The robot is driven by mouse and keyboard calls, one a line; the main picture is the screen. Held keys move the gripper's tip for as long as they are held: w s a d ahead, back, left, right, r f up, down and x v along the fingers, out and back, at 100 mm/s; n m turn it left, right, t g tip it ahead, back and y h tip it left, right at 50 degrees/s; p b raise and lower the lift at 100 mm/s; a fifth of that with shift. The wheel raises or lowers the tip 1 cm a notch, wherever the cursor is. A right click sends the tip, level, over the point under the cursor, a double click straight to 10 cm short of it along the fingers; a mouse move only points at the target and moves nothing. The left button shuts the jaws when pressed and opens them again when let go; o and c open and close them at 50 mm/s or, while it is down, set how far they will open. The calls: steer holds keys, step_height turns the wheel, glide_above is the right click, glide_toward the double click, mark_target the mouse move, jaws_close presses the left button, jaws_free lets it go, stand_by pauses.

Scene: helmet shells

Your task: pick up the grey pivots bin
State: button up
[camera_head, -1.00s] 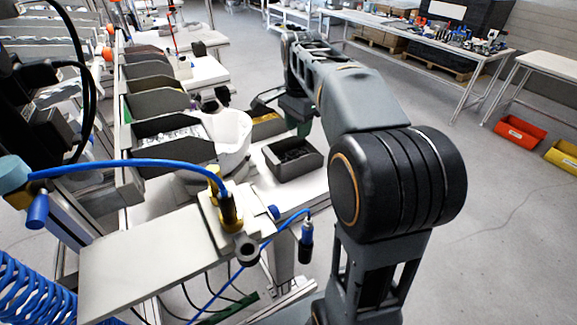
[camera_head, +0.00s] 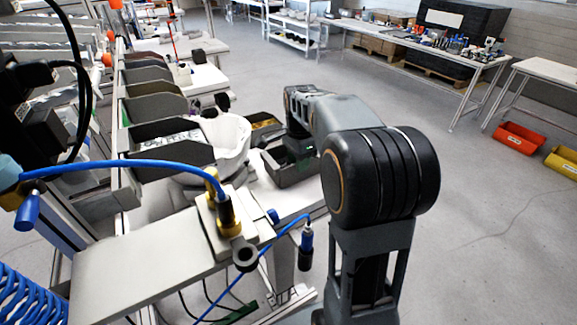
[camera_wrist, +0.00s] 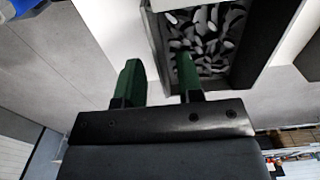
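The grey pivots bin (camera_head: 293,175) stands on the white bench top in the head view, partly hidden behind my wrist. In the wrist view the bin (camera_wrist: 265,43) is at the top, with many small grey pieces inside. My gripper (camera_wrist: 158,78) is open, with two green fingers. The right finger overlaps the inside of the bin and the left finger is outside its left wall, so that wall lies between them in the picture. I cannot tell whether either finger touches the wall. In the head view my gripper (camera_head: 298,150) is at the bin, its fingertips hidden.
A white rounded shell (camera_head: 228,137) stands left of the bin. Another bin with yellowish contents (camera_head: 262,124) is just behind it. A row of dark bins (camera_head: 170,140) lines the left. A fixture with a blue hose (camera_head: 225,215) is in front.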

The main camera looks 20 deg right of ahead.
mark_target(297, 182)
steer(key=shift+f, duration=1.5)
steer(key=shift+c, duration=0.5)
jaws_close()
